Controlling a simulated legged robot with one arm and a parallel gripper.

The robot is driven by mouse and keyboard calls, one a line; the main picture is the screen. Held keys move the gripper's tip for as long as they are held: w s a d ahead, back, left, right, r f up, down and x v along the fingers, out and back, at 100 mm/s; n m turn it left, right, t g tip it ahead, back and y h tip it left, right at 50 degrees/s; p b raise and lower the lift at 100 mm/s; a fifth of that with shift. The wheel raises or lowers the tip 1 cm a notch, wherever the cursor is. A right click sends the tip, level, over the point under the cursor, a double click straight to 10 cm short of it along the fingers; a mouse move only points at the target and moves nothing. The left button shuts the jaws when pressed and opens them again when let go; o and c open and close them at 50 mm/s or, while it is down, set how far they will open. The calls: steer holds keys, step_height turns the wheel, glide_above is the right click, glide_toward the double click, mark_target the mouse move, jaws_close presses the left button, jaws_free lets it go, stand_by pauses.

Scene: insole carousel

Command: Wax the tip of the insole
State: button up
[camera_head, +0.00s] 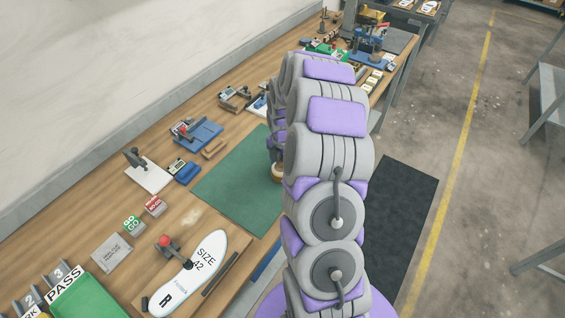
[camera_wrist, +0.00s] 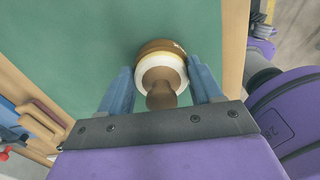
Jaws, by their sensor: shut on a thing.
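The wrist view shows my gripper (camera_wrist: 160,67), its two blue fingers on either side of a round brown and cream piece with a brown knob (camera_wrist: 160,82). The gripper is shut on this knobbed piece, over the green mat (camera_wrist: 85,50). In the head view the piece (camera_head: 277,173) shows at the mat's right side, beside my arm; whether it touches the mat is unclear. A white insole shape (camera_head: 203,262) marked SIZE 42 and R lies on a wooden board at the lower left, under a red-knobbed clamp (camera_head: 172,246). My gripper is away from it.
GO and NO-GO blocks (camera_head: 143,215), a grey block (camera_head: 111,252) and a green PASS tray (camera_head: 88,298) stand left on the bench. Blue fixtures (camera_head: 198,134) and other tools line the back. The middle of the green mat (camera_head: 235,180) is clear.

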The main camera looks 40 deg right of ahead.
stand_by(0.5)
steer(key=shift+r+p, duration=1.7)
steer(key=shift+r, duration=1.8)
steer(key=shift+a, duration=0.1)
